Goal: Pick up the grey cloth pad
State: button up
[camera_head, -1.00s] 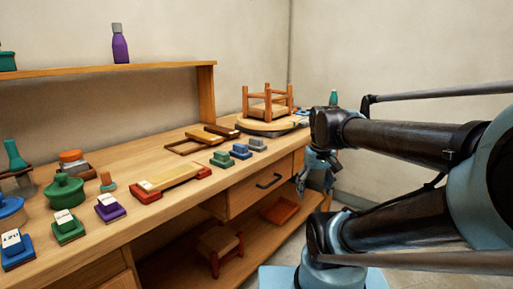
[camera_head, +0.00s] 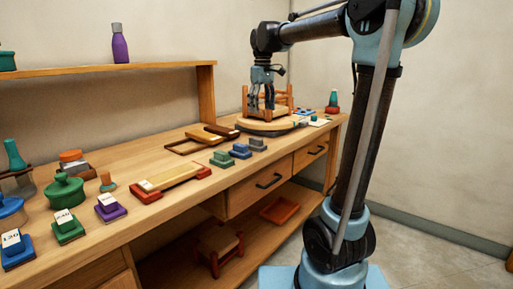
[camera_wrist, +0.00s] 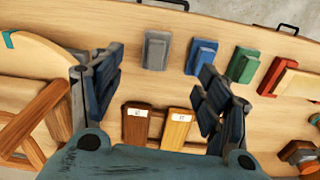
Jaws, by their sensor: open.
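The grey pad (camera_head: 257,144), a small stepped block shape, lies on the workbench near its front edge, rightmost in a row with a blue and a green one. In the wrist view the grey pad (camera_wrist: 156,50) lies ahead between the fingertips' directions, fully visible. My gripper (camera_head: 262,103) hangs fingers down over the bench, in front of the small stool as the head view sees it. In the wrist view my gripper (camera_wrist: 158,68) has its two fingers wide apart with nothing between them. It is above the bench and apart from the pad.
The blue pad (camera_wrist: 201,56) and green pad (camera_wrist: 243,65) lie close beside the grey one. A small stool (camera_head: 284,111) stands on a round board (camera_head: 252,125) close by. Two labelled strips (camera_wrist: 177,130) lie below the gripper. Drawer handles (camera_head: 268,181) line the bench front.

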aim_at(256, 138)
jog(key=w+a, duration=0.3)
jog(key=shift+n, duration=0.4)
jog(key=f, duration=1)
jog(key=shift+s+f, duration=0.25)
jog(key=shift+f, duration=0.15)
jog(key=shift+d+f, duration=0.15)
jog(key=shift+f, duration=1.2)
jog(key=shift+d+f, duration=0.15)
jog(key=shift+f, duration=1.15)
jog(key=c, duration=1.2)
